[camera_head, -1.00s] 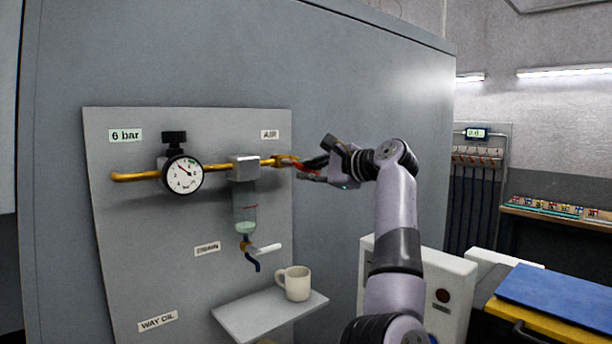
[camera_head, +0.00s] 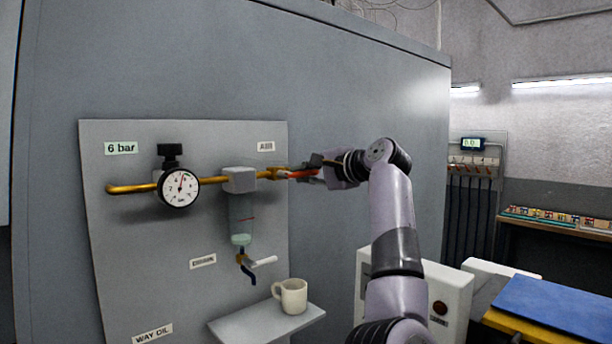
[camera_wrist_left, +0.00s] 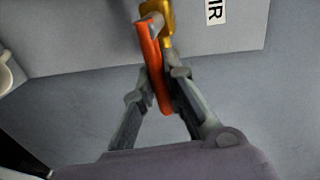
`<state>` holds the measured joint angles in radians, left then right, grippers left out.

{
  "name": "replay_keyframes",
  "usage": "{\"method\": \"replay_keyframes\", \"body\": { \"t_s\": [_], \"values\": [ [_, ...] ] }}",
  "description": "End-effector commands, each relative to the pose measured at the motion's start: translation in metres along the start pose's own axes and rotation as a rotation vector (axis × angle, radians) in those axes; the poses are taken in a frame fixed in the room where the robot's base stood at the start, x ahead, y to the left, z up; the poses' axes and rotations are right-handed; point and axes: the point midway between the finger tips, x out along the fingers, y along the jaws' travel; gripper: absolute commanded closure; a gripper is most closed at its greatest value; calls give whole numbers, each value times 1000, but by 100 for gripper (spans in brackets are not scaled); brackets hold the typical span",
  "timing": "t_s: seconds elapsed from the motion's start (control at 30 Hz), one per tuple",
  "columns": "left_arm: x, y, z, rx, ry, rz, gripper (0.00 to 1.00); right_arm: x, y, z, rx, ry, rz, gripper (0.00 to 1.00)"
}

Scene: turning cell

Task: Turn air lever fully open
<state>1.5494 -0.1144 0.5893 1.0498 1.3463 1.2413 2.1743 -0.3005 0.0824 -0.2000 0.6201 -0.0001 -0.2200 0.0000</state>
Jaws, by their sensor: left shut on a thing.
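The air lever (camera_head: 302,174) is an orange-red handle on the brass valve (camera_head: 278,173) at the right end of the yellow pipe, below the AIR label. It points right, roughly in line with the pipe. My left gripper (camera_head: 314,173) is shut on the lever. In the left wrist view the two fingers of the left gripper (camera_wrist_left: 158,86) sit on either side of the orange lever (camera_wrist_left: 152,58), whose far end meets the brass valve (camera_wrist_left: 165,20). The pressure gauge (camera_head: 179,188) has its needle pointing about straight up. My right gripper is not in view.
A cream mug (camera_head: 292,296) stands on a small shelf (camera_head: 250,327). A white box (camera_head: 451,300) stands below my arm.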

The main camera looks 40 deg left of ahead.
Motion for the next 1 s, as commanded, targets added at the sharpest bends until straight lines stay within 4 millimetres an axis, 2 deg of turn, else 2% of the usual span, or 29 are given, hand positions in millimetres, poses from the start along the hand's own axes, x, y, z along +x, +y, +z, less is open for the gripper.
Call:
{"method": "replay_keyframes", "body": {
  "t_s": [0.23,0.27,0.57,0.87,1.0],
  "values": [
    [0,1,0,-4,1,3,100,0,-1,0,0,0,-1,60],
    [0,1,0,-4,1,3,88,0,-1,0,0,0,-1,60],
    [0,1,0,-2,0,2,68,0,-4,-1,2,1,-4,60],
    [-1,0,0,-1,1,1,68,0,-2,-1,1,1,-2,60],
    [-12,0,-1,-1,3,0,68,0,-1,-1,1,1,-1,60]
  ]
}}
